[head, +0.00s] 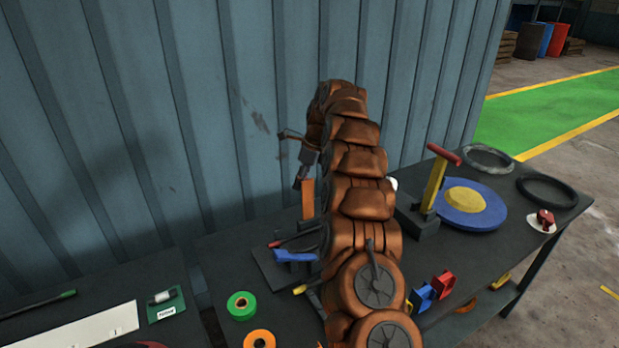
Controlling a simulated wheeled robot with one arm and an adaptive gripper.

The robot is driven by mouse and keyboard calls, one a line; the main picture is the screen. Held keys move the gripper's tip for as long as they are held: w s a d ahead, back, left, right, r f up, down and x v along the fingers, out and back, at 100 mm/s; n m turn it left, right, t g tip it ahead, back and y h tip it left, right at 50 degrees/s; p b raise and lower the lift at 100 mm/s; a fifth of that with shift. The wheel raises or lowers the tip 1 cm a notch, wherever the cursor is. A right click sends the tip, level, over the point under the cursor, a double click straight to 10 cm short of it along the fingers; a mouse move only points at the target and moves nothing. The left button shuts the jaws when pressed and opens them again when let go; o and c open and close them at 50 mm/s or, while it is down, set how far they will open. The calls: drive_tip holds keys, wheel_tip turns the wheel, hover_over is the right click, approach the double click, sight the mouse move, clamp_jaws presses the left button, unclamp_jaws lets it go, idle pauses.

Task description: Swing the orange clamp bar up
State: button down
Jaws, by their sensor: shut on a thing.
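The orange clamp bar (308,199) stands about upright, just left of my copper-coloured arm. Its lower end is near a dark base plate (268,268) on the table, and the joint there is partly hidden. My gripper (302,180) points down at the bar's top end and is shut on it. The fingertips are small and dark in the head view, so the exact contact is hard to see. My arm hides what lies to the right of the bar.
A blue handle (295,256) lies near the bar's foot. A yellow lever with a red grip (434,184) and a blue disc (483,214) stand right of my arm. Green (241,306) and orange (259,340) rolls lie in front. A corrugated wall (220,90) rises behind.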

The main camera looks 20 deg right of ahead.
drive_tip(key=shift+d+f, duration=0.1)
drive_tip(key=shift+d, duration=0.3)
drive_tip(key=c, duration=0.8)
unclamp_jaws()
drive_tip(key=shift+a, duration=0.15)
drive_tip(key=v, duration=0.7)
drive_tip(key=shift+r, duration=0.2)
